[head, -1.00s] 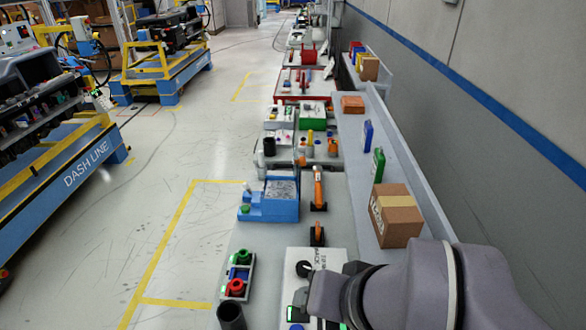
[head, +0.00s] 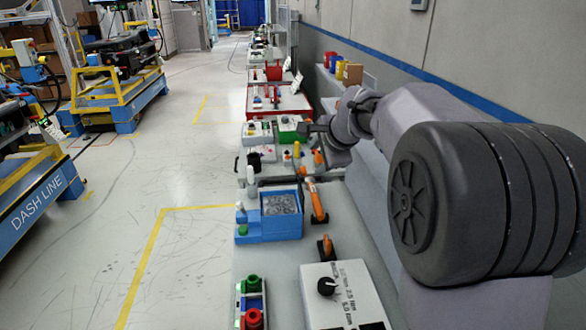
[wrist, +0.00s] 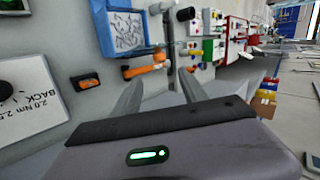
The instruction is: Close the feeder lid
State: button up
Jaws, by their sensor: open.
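The blue feeder (head: 243,232) stands on the grey bench in the head view, an open-topped box with grey small parts visible inside. It also shows in the wrist view (wrist: 105,47), at the upper left. I cannot clearly make out its lid. My gripper (head: 308,128) is beyond and right of the feeder, above the bench, in the head view. In the wrist view its two fingers (wrist: 160,92) are spread apart with nothing between them. The feeder is apart from the fingers.
Orange-and-black tools (head: 314,200) lie right of the feeder. A white torque box with a black dial (head: 342,300) and red and green buttons (head: 250,300) are nearer. Farther along are green-and-white modules (head: 290,130) and a red tray (head: 278,100). Open floor lies left.

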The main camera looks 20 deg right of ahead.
jog(key=b+x, duration=0.2)
jog(key=x, duration=1)
jog(key=shift+w+a+f+b, duration=0.1)
jog(key=shift+w+f+b, duration=0.1)
jog(key=shift+b, duration=0.15)
grip_shut()
dwell(0.5)
